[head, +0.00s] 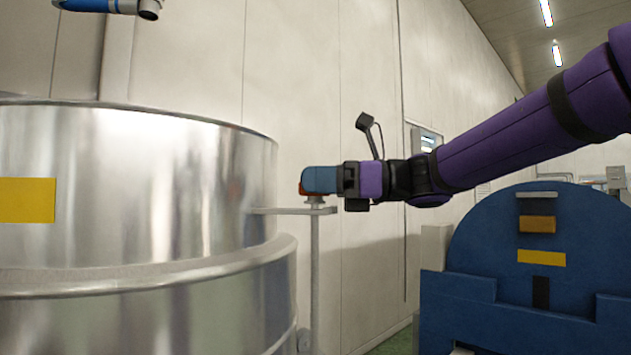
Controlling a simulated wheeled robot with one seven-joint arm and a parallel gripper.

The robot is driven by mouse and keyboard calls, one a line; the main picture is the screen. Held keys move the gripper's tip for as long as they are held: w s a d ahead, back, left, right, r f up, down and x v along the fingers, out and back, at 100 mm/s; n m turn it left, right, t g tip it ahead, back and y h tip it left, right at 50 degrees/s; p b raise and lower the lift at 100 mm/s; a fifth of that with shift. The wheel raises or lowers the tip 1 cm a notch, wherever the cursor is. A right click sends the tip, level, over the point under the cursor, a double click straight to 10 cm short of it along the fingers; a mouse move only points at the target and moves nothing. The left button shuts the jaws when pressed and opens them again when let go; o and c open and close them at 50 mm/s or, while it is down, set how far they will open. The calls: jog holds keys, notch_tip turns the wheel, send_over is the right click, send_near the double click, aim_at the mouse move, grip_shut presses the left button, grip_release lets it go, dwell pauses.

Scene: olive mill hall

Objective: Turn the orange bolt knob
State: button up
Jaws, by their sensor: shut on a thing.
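The orange bolt knob (302,188) sits above a small metal bracket beside the large steel tank. Only a thin orange edge of it shows at the left of my gripper; the rest is hidden behind the blue fingers. My gripper (318,181) comes in level from the right, at the end of my purple arm, and is shut on the knob. The bracket plate (275,211) reaches from the tank wall to a thin upright rod (314,270) just below the knob.
The shiny steel tank (140,190) with a yellow label (27,200) fills the left. A blue rounded machine (545,255) stands at the lower right under my arm. A pale panelled wall (330,80) runs behind. A blue pipe-like part (105,6) shows at the top left.

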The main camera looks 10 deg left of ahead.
jog(key=shift+f, duration=0.15)
jog(key=o, duration=0.9)
jog(key=shift+o, duration=0.2)
jog(key=w+d, duration=0.2)
jog(key=d, duration=0.8)
jog(key=shift+d, duration=0.25)
